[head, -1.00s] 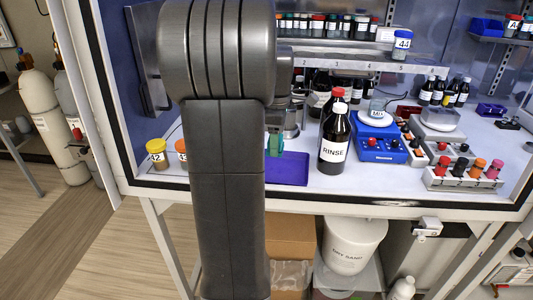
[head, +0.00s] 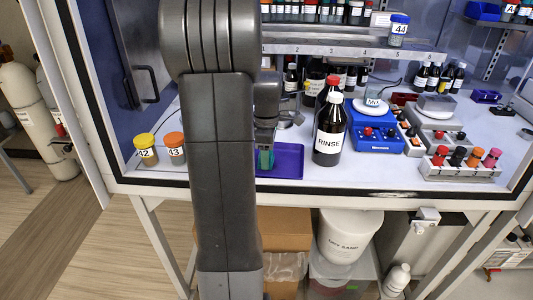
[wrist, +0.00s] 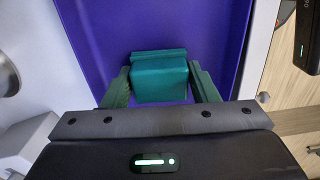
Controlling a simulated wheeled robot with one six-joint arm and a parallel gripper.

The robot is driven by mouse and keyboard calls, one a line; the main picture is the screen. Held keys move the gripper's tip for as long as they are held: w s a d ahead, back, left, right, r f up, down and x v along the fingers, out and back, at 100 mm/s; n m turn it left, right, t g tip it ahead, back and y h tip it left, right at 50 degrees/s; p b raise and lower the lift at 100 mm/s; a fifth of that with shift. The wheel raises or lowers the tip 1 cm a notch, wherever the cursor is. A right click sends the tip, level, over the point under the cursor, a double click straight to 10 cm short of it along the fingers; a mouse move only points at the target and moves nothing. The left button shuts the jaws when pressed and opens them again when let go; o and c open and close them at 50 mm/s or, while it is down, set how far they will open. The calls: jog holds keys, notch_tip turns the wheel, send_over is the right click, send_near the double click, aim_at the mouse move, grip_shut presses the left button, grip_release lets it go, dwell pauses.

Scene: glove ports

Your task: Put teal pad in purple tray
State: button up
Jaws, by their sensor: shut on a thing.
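The teal pad (wrist: 160,80) is a small block held between the two green fingers of my gripper (wrist: 161,88). In the head view, the pad (head: 265,160) shows just right of my arm, under my gripper (head: 265,150). The purple tray (head: 290,161) lies flat on the white bench near its front edge. In the wrist view, the tray floor (wrist: 150,25) fills the space behind and around the pad. The pad is over the tray's left part, low to its floor; I cannot tell whether it touches. My arm hides the tray's left end.
A dark RINSE bottle (head: 330,130) stands close to the tray's right side. Jars 42 (head: 146,150) and 43 (head: 174,149) stand left of my arm. A blue device (head: 376,135) sits farther right. A shelf (head: 350,49) with bottles runs behind.

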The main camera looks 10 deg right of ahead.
jog(key=shift+f, duration=0.2)
jog(key=o, duration=0.9)
jog(key=shift+r, duration=0.15)
notch_tip(320, 180, up, 12)
jog(key=shift+r, duration=0.1)
